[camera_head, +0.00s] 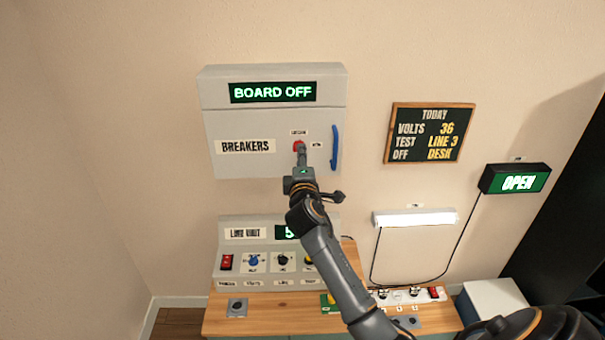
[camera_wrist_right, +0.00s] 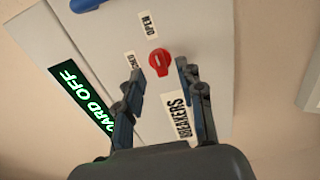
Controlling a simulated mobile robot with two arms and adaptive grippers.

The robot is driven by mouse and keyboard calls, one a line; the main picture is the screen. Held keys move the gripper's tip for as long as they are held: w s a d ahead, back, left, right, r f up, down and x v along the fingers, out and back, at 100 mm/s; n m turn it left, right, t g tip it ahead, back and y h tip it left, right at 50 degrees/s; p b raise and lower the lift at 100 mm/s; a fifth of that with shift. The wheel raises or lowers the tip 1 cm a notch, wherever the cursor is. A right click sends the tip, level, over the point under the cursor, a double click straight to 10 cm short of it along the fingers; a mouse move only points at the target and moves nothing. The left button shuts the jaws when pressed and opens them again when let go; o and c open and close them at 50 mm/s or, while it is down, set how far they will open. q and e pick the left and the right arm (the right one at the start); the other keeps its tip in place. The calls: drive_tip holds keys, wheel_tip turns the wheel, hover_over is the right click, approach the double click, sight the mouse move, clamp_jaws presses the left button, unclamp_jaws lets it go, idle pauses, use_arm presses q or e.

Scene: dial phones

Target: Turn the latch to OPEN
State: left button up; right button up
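The red latch (camera_head: 298,145) is a small round knob on the front of the grey breaker box (camera_head: 222,163). In the right wrist view the latch (camera_wrist_right: 159,60) appears between my two fingers. An OPEN label (camera_wrist_right: 149,24) and a second, partly hidden label (camera_wrist_right: 129,60) sit beside it. My right gripper (camera_head: 301,153) reaches up to the box front and covers part of the latch. In the wrist view the right gripper (camera_wrist_right: 156,64) is open, with a gap between each finger and the knob; I cannot tell whether the tips reach around it. My left gripper is out of view.
A blue handle (camera_head: 335,147) stands right of the latch on the box. The box sign (camera_head: 272,92) reads BOARD OFF. Below is a desk (camera_head: 280,318) with a switch panel (camera_head: 230,285). A chalkboard (camera_head: 429,133) and a lit OPEN sign (camera_head: 515,181) hang right.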

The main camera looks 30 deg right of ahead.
drive_tip(key=v, duration=0.9)
